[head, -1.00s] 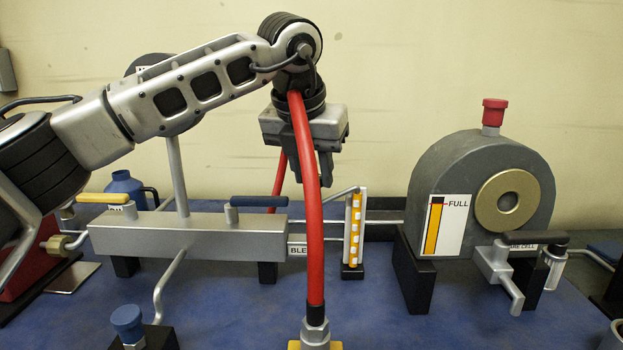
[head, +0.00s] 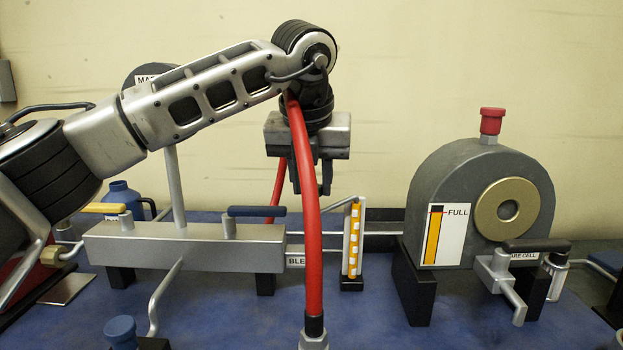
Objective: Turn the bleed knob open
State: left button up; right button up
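A white label reading "BLE" (head: 296,262), its end cut off by the red hose, sits at the right end of the silver manifold block (head: 190,255). I cannot make out the bleed knob itself; the hose and block may hide it. My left gripper (head: 311,188) hangs fingers-down above and behind the label, apart from the block. The hose crosses in front of its fingers, so I cannot tell how far they are apart, and nothing held is visible. My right gripper is out of view.
The red hose (head: 309,240) arcs up in front of my gripper. A yellow-marked sight gauge (head: 353,242) stands just right of it. A yellow lever (head: 104,208) and a blue lever (head: 256,211) top the block. A grey round housing (head: 437,180) stands right.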

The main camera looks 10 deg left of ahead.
pick_arm(q)
jog(key=o, duration=1)
jog(key=shift+c, duration=0.2)
jog(key=shift+r, duration=0.15)
jog(key=v, duration=1.6)
jog(key=shift+p, duration=0.45)
jog(key=shift+s, duration=0.1)
